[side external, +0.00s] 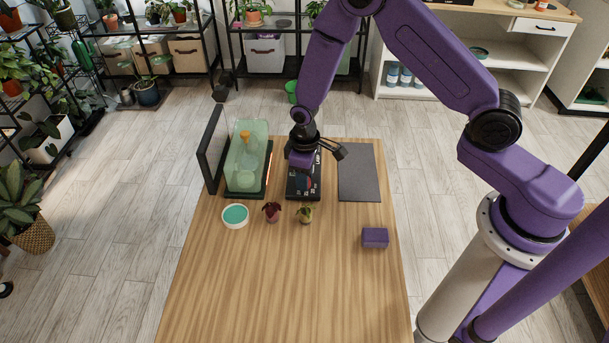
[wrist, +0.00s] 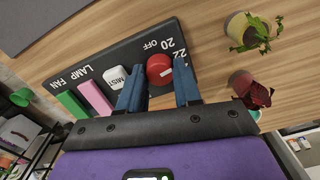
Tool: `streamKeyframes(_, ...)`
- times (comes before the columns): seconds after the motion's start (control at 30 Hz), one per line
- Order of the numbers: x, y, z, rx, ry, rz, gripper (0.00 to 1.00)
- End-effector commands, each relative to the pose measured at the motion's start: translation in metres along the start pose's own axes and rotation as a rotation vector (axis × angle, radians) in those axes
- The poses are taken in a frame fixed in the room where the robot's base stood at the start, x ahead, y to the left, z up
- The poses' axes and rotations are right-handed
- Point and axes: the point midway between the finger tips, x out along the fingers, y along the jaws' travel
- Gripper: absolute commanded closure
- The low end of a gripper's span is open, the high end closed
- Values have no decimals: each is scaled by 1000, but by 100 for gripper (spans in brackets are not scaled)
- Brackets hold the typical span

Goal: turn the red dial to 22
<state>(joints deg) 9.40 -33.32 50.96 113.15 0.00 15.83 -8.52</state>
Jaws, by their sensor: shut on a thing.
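The red dial (wrist: 159,70) sits on a black control panel (wrist: 112,55), beside the printed marks OFF, 20 and 22. My gripper (wrist: 160,84) has its two blue fingers on either side of the dial and is shut on it. A small pale mark shows on the dial, but I cannot tell exactly which number it points to. In the side external view my gripper (side external: 303,163) is over the panel (side external: 303,191) and hides the dial.
A white MIST button (wrist: 116,77) and pink (wrist: 95,97) and green (wrist: 73,103) controls share the panel. Two small plants (side external: 272,210) (side external: 306,212) stand before it. A glass case (side external: 246,160) is left, a dark mat (side external: 358,172) right. The front table is mostly clear.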

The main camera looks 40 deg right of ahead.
Motion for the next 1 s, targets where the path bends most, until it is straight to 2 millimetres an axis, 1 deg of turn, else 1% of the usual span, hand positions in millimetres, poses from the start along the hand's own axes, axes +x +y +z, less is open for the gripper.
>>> streamKeyframes(0.03, 0, 0, 1, 1, -4, -1, 60)
streamKeyframes(0.1, 0, 0, 1, 0, -4, 0, 42)
streamKeyframes(0.37, 0, 0, 0, -1, -2, 0, 42)
streamKeyframes(0.53, -8, 0, 0, -1, 0, 0, 42)
streamKeyframes(0.67, -25, 0, 0, -1, 2, 0, 42)
streamKeyframes(1.0, -83, 0, -1, -1, 4, 1, 42)
